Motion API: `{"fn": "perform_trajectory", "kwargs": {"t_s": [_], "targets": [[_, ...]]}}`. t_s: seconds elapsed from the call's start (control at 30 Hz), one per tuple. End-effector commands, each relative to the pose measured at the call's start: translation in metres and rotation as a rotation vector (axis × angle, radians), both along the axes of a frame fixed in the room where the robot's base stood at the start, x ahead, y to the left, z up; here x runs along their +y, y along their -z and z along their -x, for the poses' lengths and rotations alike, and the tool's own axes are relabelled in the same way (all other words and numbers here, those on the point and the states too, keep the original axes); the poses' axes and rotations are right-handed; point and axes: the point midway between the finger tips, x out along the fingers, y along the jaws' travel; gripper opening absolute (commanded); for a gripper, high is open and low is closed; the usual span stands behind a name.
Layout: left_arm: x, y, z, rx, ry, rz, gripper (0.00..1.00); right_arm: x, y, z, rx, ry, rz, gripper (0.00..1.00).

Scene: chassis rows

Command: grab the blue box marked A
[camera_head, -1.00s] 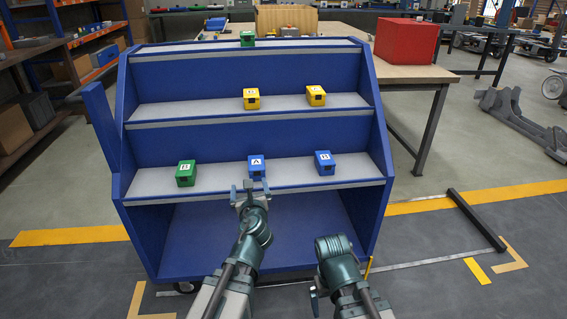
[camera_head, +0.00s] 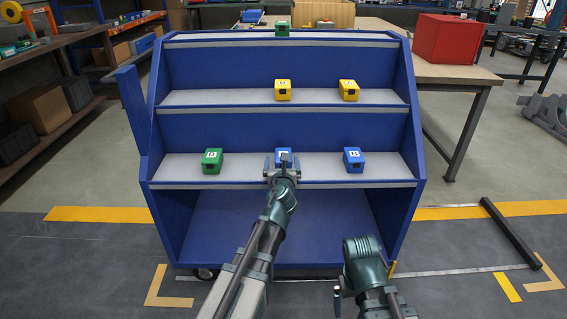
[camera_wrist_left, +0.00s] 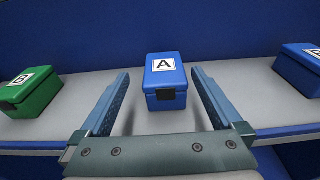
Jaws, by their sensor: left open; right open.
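The blue box marked A (camera_head: 290,152) sits on the lowest grey shelf between a green box (camera_head: 212,161) and a blue box marked B (camera_head: 354,160). My left gripper (camera_head: 284,164) is in front of it and hides part of it. In the left wrist view the box marked A (camera_wrist_left: 165,80) stands upright, label up. My left gripper (camera_wrist_left: 158,74) is open, one finger on each side toward the box's near end, with gaps on both sides. My right gripper (camera_head: 340,292) is low at the bottom, away from the shelf, and shows only in part.
The blue shelf cart (camera_head: 280,228) holds two yellow boxes (camera_head: 283,90) on its middle shelf and a green box (camera_head: 282,30) on top. In the left wrist view, the green B box (camera_wrist_left: 30,93) and a blue box (camera_wrist_left: 301,68) flank the fingers with free shelf between.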

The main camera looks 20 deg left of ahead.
Motion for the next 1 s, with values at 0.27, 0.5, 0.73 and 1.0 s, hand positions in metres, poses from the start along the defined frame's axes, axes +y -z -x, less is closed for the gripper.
{"fn": "perform_trajectory", "kwargs": {"t_s": [0.27,0.5,0.73,1.0], "targets": [[0.001,0.003,-0.010,0.000,0.000,0.001,1.00,0.000,0.003,0.000,0.000,-0.001,0.000,1.00],[0.006,0.011,-0.044,0.000,-0.001,0.002,1.00,0.000,0.011,0.000,0.000,-0.001,-0.001,1.00],[0.009,0.012,-0.051,0.001,0.000,0.000,1.00,0.000,0.011,0.000,0.000,-0.001,-0.001,1.00],[0.008,0.011,-0.051,0.001,0.000,0.001,0.68,0.000,0.011,0.000,0.000,-0.001,-0.001,1.00]]}}
